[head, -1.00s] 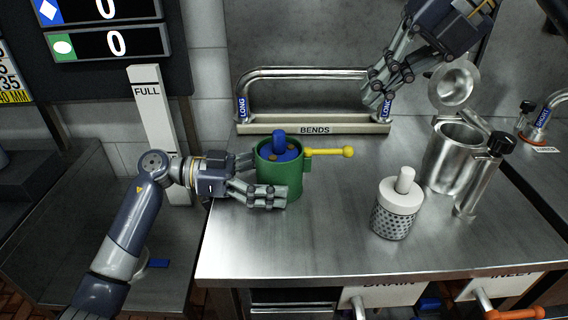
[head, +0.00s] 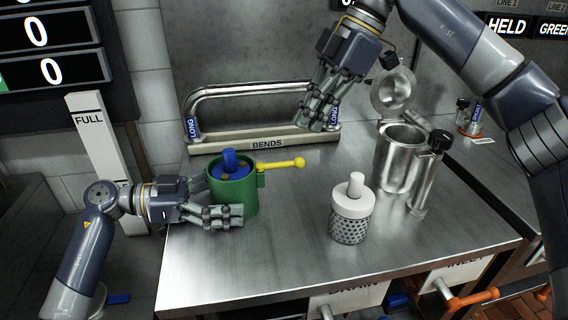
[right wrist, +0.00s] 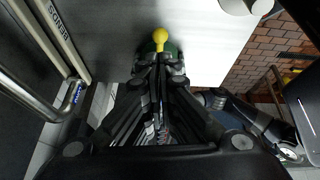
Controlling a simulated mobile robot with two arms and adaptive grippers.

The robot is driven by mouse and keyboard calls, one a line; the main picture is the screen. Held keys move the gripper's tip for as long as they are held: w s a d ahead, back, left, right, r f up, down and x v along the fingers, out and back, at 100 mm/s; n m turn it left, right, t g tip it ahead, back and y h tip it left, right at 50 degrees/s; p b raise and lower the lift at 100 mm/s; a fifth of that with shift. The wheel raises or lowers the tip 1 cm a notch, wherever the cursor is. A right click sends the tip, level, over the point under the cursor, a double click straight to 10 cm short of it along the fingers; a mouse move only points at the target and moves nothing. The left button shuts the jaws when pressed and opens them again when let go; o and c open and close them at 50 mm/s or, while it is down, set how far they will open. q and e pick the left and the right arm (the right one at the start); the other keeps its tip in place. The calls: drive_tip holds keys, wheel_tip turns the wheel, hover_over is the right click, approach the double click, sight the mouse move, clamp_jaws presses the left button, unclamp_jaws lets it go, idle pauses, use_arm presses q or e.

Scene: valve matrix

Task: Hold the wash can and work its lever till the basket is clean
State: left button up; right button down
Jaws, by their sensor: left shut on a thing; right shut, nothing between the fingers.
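The green wash can (head: 238,192) stands upright at the left of the steel bench. A blue insert with brown spots (head: 231,163) sits inside it; its lower part is hidden. The can's yellow lever (head: 283,165) sticks out to the right, ending in a round knob; it also shows in the right wrist view (right wrist: 161,37). My left gripper (head: 226,203) is shut on the can's left side. My right gripper (head: 320,116) is shut and empty, raised above the bench behind and right of the knob, apart from it. In the right wrist view its fingers (right wrist: 160,62) hide most of the can.
A white-topped perforated basket (head: 352,207) stands right of the can. A steel pot (head: 398,160) with its lid open stands behind it at right. The BENDS rack (head: 265,143) with a tall metal tube lies behind the can. The bench front is clear.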

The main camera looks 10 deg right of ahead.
sight(296, 158)
drive_tip(key=shift+w+f+m, duration=0.15)
drive_tip(key=shift+f+m, duration=0.1)
drive_tip(key=shift+m, duration=0.35)
drive_tip(key=shift+x, duration=3.5)
drive_tip(key=shift+f, duration=1.4)
drive_tip(key=d, duration=0.1)
drive_tip(key=d+r, duration=0.1)
drive_tip(key=d, duration=0.1)
drive_tip(key=shift+d+r, duration=0.1)
